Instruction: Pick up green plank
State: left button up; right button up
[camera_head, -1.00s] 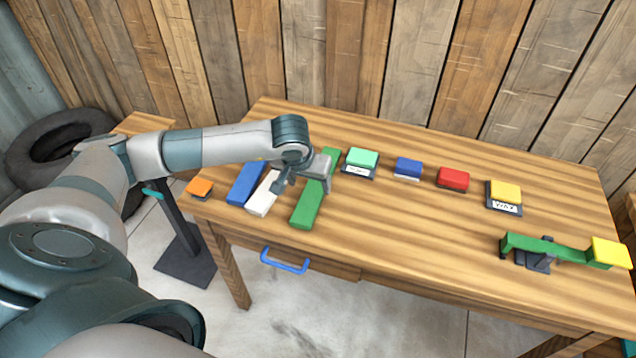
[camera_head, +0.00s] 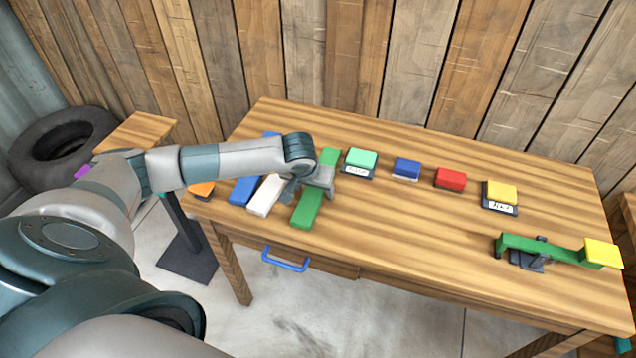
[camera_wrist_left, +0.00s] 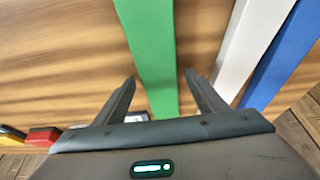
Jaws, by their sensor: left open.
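The green plank (camera_head: 307,208) lies flat on the table's left half, running from near the front edge toward the back. It also shows in the left wrist view (camera_wrist_left: 151,45), between my finger lines. My left gripper (camera_head: 312,188) is open over the plank's middle, one finger to each side. In the left wrist view my left gripper (camera_wrist_left: 163,88) has its fingers apart, with nothing held between them. The gripper hides part of the plank in the head view. My right gripper is not in view.
A white plank (camera_head: 265,195) and a blue plank (camera_head: 246,187) lie close to the left. Small mint (camera_head: 361,159), blue (camera_head: 407,167), red (camera_head: 451,178) and yellow (camera_head: 501,192) blocks stand to the right. A green balance beam (camera_head: 540,244) is at far right.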

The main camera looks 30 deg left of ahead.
pick_arm(q)
jog(key=shift+c, duration=0.4)
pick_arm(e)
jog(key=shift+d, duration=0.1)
pick_arm(q)
jog(key=c, duration=1.2)
jog(key=shift+w+r, duration=0.1)
jog(key=shift+r, duration=0.1)
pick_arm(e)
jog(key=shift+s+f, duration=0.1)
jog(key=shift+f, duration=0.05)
